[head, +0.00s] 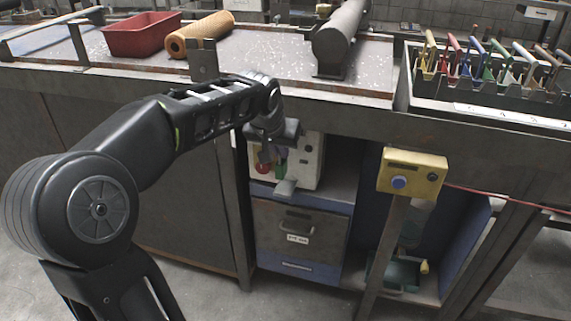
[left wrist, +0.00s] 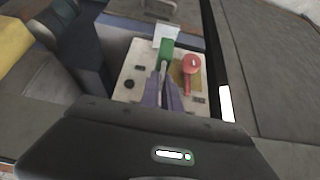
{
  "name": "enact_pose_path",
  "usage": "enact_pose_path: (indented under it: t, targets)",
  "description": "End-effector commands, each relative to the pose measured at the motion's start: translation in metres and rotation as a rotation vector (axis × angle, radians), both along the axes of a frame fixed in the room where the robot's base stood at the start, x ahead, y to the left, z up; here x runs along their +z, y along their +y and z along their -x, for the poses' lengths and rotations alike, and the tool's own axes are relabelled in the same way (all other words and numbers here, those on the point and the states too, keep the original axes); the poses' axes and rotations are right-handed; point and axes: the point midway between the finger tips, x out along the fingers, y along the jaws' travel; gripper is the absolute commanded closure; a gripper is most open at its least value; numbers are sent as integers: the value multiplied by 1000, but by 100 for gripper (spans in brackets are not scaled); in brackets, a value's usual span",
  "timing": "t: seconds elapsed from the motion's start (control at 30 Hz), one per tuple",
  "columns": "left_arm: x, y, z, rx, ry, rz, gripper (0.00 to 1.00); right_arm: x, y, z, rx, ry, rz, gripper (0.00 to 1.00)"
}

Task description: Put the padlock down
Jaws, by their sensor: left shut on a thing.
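My left gripper (head: 277,154) hangs in front of the pale control box under the bench, pointing down. In the left wrist view its two narrow fingers (left wrist: 164,92) are close together, shut on a green thing (left wrist: 166,50), which I take to be the padlock. The green part (head: 281,165) shows only partly in the head view, and a grey flat piece (head: 285,188) shows just below it. My right gripper is in neither view.
The pale control box (head: 309,160) with a red handle (left wrist: 191,66) stands on a shelf above a drawer (head: 300,225). A yellow button box (head: 412,172) is on a post to the right. The bench carries a red bin (head: 143,36) and a tool rack (head: 485,92).

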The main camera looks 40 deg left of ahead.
Motion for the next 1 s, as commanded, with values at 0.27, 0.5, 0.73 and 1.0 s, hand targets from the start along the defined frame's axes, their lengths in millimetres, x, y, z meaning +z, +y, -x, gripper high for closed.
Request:
enact_pose_path:
  t: [0.27,0.5,0.73,1.0]
  targets:
    - [-16,12,-35,0,2,1,100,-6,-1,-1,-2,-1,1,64]
    - [-20,12,-35,0,-2,-1,100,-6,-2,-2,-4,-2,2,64]
    - [-25,12,-35,0,0,0,100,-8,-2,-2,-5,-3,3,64]
    - [-66,12,-34,0,1,0,100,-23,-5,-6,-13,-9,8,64]
